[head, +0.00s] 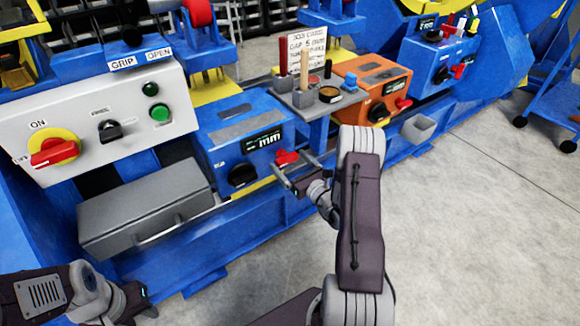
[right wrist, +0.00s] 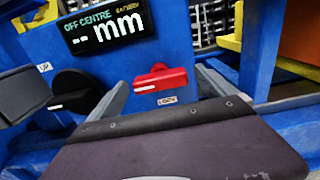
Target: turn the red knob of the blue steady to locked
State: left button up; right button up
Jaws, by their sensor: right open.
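The blue steady (head: 222,152) is a blue box with a display reading "mm" and a black knob (head: 242,175). Its red knob (head: 286,157) sits at the lower right of its front. In the right wrist view the red knob (right wrist: 161,78) lies roughly level, with a white mark at its left and a small label below it. My right gripper (head: 293,166) is open in front of the red knob. In the right wrist view its two fingers stand either side of the knob; contact is not visible. My left gripper (head: 138,298) is low at the left, its jaws unclear.
A grey control panel (head: 95,128) with a red-and-yellow switch is at left, above a grey box (head: 148,205). An orange unit (head: 370,85) and another blue unit (head: 440,55) stand right. A grey tool tray (head: 310,100) is behind the gripper.

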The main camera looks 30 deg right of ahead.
jog(key=shift+w, duration=0.2)
jog(key=c, duration=1.4)
